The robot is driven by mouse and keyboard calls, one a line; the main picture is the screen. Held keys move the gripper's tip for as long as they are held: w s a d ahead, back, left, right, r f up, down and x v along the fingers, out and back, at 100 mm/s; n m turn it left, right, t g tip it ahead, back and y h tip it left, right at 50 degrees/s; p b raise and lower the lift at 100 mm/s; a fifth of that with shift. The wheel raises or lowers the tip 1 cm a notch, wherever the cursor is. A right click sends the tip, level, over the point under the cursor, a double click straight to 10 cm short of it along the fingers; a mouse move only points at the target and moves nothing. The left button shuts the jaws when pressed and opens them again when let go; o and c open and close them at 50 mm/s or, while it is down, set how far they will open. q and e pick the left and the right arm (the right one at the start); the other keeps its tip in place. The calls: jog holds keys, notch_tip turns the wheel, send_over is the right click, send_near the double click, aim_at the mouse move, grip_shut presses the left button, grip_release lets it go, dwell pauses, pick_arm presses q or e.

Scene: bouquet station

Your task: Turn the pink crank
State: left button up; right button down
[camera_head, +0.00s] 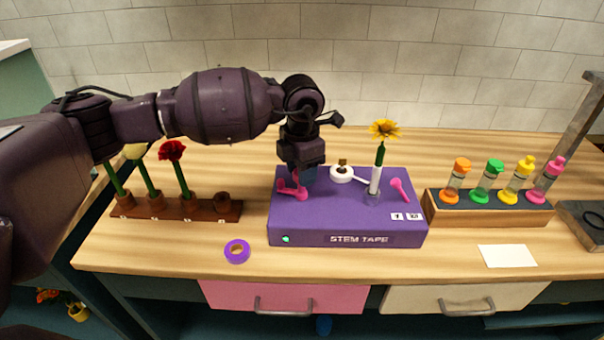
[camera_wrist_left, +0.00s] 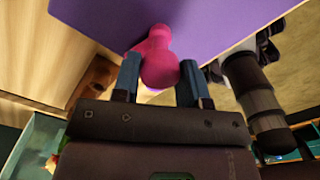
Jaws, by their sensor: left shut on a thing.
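The purple stem tape box (camera_head: 330,222) stands on the wooden counter. The pink crank (camera_head: 291,190) is on the left part of its top, and a second pink part (camera_head: 399,188) is on the right part. My left gripper (camera_head: 300,178) reaches down over the left crank and partly hides it. In the left wrist view the pink crank (camera_wrist_left: 158,60) has its rounded knob between the two blue fingers of my left gripper (camera_wrist_left: 158,78). The gripper is shut on the crank. My right gripper is not in view.
A yellow flower (camera_head: 384,131) stands upright in a clear holder on the box, beside a white tape roll (camera_head: 342,174). A flower rack (camera_head: 190,210) is left, a wooden block with several capped tubes (camera_head: 487,212) right. A purple tape roll (camera_head: 237,251) lies in front.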

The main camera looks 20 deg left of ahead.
pick_arm(q)
jog(key=shift+m+b, duration=0.6)
jog(key=shift+m, duration=0.9)
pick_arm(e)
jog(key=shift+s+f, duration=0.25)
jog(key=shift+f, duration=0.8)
pick_arm(q)
jog(key=o, duration=0.9)
jog(key=shift+r, duration=0.1)
notch_tip(320, 180, up, 11)
jog(key=shift+f, duration=0.15)
